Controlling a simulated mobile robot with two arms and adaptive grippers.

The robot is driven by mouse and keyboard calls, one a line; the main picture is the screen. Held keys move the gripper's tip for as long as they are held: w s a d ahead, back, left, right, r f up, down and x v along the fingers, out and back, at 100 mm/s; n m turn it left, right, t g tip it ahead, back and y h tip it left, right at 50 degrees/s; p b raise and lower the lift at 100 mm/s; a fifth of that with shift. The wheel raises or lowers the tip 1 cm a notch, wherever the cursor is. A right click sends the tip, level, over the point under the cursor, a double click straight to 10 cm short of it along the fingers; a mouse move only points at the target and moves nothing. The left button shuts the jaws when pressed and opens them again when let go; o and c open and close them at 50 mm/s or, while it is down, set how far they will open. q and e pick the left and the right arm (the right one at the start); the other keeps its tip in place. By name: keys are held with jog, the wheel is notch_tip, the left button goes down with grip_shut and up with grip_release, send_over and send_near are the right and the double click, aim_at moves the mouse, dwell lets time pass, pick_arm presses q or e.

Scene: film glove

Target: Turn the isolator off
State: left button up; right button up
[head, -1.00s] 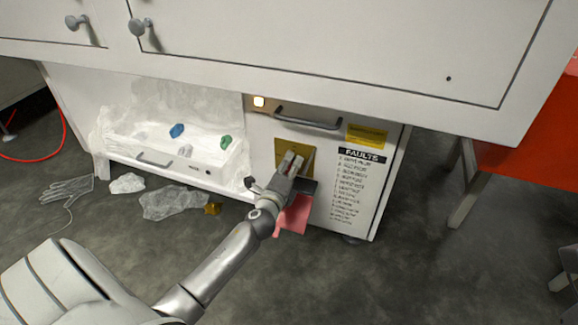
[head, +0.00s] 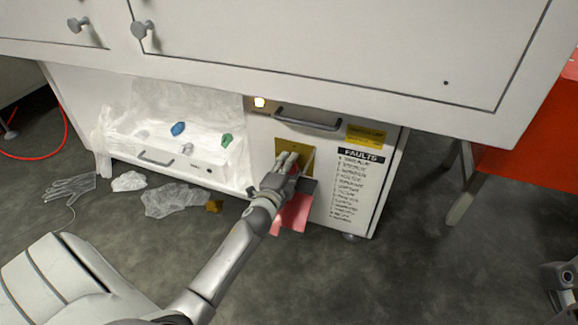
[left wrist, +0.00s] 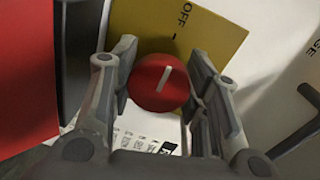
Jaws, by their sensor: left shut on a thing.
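The isolator is a round red knob (left wrist: 160,84) with a white line, on a yellow plate (left wrist: 190,30) marked OFF. In the left wrist view the white line points up and slightly right, roughly towards the mark by OFF. The plate (head: 281,146) also shows in the head view, on the front of the white cabinet. My left gripper (left wrist: 163,85) has its fingers on either side of the knob, shut on it. In the head view my left gripper (head: 288,162) largely hides the knob.
A handle (head: 307,119) and a glowing lamp (head: 260,102) sit above the plate. A FAULTS list (head: 352,185) is to its right. A pink-red sheet (head: 294,214) shows below my gripper. An open drawer (head: 205,176) with plastic film is left. A red-topped table (head: 525,150) stands right.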

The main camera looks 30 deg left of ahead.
dwell(0.3)
pick_arm(q)
jog(key=o, duration=1)
jog(key=shift+o, duration=0.2)
jog(key=shift+s, duration=0.1)
jog(key=v, duration=1.2)
jog(key=shift+a, duration=0.1)
